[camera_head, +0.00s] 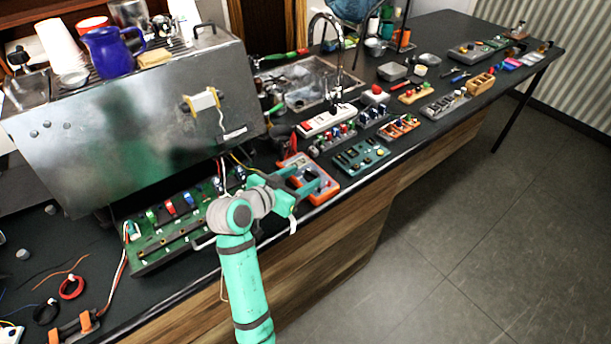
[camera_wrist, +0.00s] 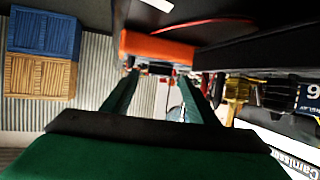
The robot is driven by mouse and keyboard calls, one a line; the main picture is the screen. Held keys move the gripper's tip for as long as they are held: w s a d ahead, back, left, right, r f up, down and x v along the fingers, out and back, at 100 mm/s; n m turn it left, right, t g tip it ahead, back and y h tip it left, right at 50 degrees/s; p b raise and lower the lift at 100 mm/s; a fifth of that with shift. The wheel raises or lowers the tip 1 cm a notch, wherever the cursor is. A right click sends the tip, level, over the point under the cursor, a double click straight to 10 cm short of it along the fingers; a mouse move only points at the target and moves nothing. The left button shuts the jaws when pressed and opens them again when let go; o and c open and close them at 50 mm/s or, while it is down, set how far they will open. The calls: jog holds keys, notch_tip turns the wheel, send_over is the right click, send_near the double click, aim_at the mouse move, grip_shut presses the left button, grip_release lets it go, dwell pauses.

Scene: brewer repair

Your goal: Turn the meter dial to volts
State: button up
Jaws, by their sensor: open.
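The meter (camera_head: 326,194) looks like an orange-and-grey case lying on the dark counter, beside the green circuit board, in the head view. My gripper (camera_head: 306,186) is at the meter, and my wrist covers part of it. The dial and its setting cannot be made out. In the wrist view, my gripper (camera_wrist: 160,74) has its two green fingers apart with a gap between them, and nothing is clearly held. An orange block (camera_wrist: 158,48), perhaps the meter's casing, crosses just beyond the fingertips. I cannot tell whether a finger touches it.
The steel brewer (camera_head: 140,115) stands behind the green circuit board (camera_head: 165,250). Wires hang from the brewer toward the board. A teal board (camera_head: 361,157), a white power strip (camera_head: 327,120) and several small part trays crowd the counter to the right. The floor in front is clear.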

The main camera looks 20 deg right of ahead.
jog(key=v, duration=0.8)
